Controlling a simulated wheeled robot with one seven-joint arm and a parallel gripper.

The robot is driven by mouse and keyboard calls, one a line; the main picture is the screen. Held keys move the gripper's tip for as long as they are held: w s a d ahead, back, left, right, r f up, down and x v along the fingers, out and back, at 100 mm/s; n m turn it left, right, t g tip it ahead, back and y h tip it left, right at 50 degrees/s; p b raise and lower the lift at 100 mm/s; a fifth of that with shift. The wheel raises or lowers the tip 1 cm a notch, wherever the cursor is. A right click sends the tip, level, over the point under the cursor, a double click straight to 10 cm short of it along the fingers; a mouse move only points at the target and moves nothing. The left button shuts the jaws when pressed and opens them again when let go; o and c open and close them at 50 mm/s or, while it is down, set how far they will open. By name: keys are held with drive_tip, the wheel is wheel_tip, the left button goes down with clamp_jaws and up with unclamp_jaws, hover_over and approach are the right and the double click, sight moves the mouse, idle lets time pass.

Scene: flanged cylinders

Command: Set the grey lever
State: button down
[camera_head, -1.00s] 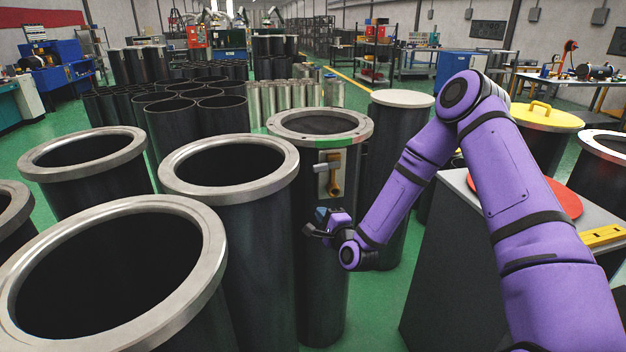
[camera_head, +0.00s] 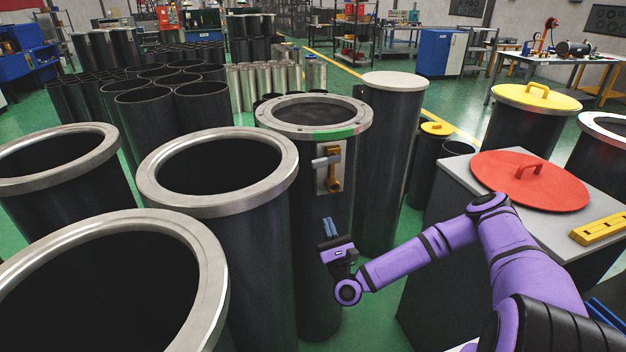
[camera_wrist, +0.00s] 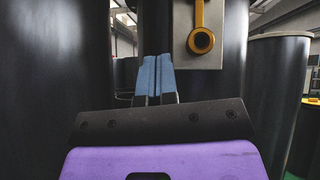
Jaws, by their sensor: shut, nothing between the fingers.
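The lever plate (camera_head: 321,183) is on the front of a dark flanged cylinder (camera_head: 320,215), under a rim with a green section. A short grey lever (camera_head: 325,161) lies roughly level across the upper plate. A yellow lever (camera_head: 335,170) stands upright beside it, its round hub at the bottom. The wrist view shows the yellow lever's hub (camera_wrist: 201,40) and lower arm on the plate (camera_wrist: 183,45); I cannot make out the grey lever there. My gripper (camera_head: 330,226) is below the plate, blue fingers pointing up, shut and empty; its fingers (camera_wrist: 157,75) appear left of the hub.
Open flanged cylinders stand close on the left, the nearest (camera_head: 215,260) at the front. A white-topped cylinder (camera_head: 394,150) stands just right of the lever cylinder. A grey box (camera_head: 455,185) with a red lid (camera_head: 530,190) is further right. Green floor shows between them.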

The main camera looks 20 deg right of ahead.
sight(327, 161)
drive_tip(key=shift+s+r+x, duration=0.35)
drive_tip(key=shift+x, duration=1.75)
drive_tip(key=shift+s+r+x, duration=0.35)
drive_tip(key=shift+x, duration=1.8)
drive_tip(key=shift+s+r+x, duration=0.35)
drive_tip(key=shift+r+x, duration=0.05)
drive_tip(key=shift+x, duration=1.7)
